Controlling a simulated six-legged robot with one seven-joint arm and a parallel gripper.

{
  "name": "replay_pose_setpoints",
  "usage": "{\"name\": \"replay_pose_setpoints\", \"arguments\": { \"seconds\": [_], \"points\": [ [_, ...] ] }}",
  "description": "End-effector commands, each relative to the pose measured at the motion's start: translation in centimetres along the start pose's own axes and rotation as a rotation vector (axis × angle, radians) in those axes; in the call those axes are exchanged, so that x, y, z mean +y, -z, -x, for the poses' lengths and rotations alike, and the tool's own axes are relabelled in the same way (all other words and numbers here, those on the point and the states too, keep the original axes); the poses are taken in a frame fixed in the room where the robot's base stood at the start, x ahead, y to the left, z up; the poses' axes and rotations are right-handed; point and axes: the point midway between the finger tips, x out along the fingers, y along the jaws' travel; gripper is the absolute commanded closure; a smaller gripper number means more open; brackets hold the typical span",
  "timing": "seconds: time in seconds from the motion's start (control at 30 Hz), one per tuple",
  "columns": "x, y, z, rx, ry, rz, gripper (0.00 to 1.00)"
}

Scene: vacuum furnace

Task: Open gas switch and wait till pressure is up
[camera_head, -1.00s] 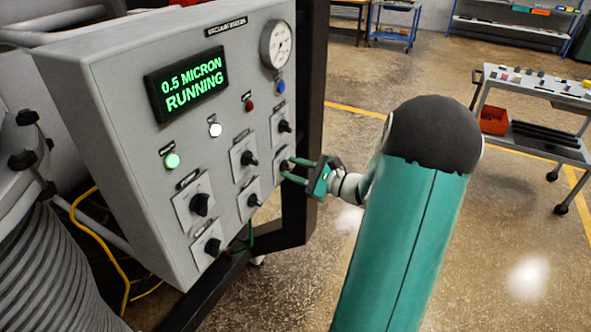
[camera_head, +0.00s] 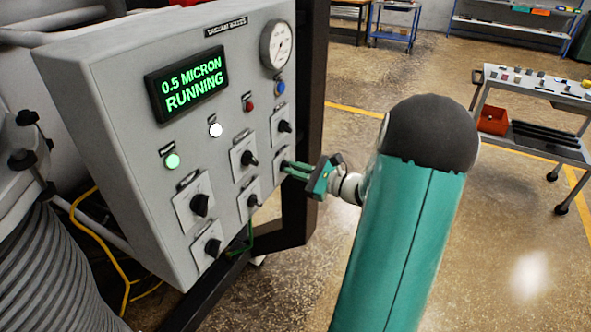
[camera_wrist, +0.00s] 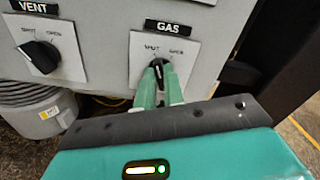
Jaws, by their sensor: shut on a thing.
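The gas switch is a black knob (camera_wrist: 158,66) on a white plate (camera_wrist: 186,55) labelled GAS, with SHUT and OPEN marks, in the wrist view. My gripper (camera_wrist: 160,74) is shut on this knob, with one green finger on each side. In the head view my gripper (camera_head: 285,166) reaches the lower right switch of the grey control panel (camera_head: 130,150) and hides most of the knob. The exact knob angle is hard to tell. The round dial gauge (camera_head: 277,45) is at the panel's top right; its reading is too small to tell. The green display (camera_head: 188,85) reads 0.5 MICRON RUNNING.
The vent knob (camera_wrist: 40,56) is left of the gas switch in the wrist view. Several other knobs and a lit green button (camera_head: 172,161) are on the panel. A dark frame post (camera_head: 316,100) stands right of the panel. A cart (camera_head: 540,130) stands far right; the floor between is clear.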

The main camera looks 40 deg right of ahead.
Motion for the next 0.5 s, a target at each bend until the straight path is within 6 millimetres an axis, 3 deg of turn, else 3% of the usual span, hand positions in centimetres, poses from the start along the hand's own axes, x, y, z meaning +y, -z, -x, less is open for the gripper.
{"name": "replay_pose_setpoints", "arguments": {
  "seconds": [0.5],
  "points": [
    [-0.11, 0.11, -0.02, 0.002, -0.001, -0.451, 1.00]
  ]
}}
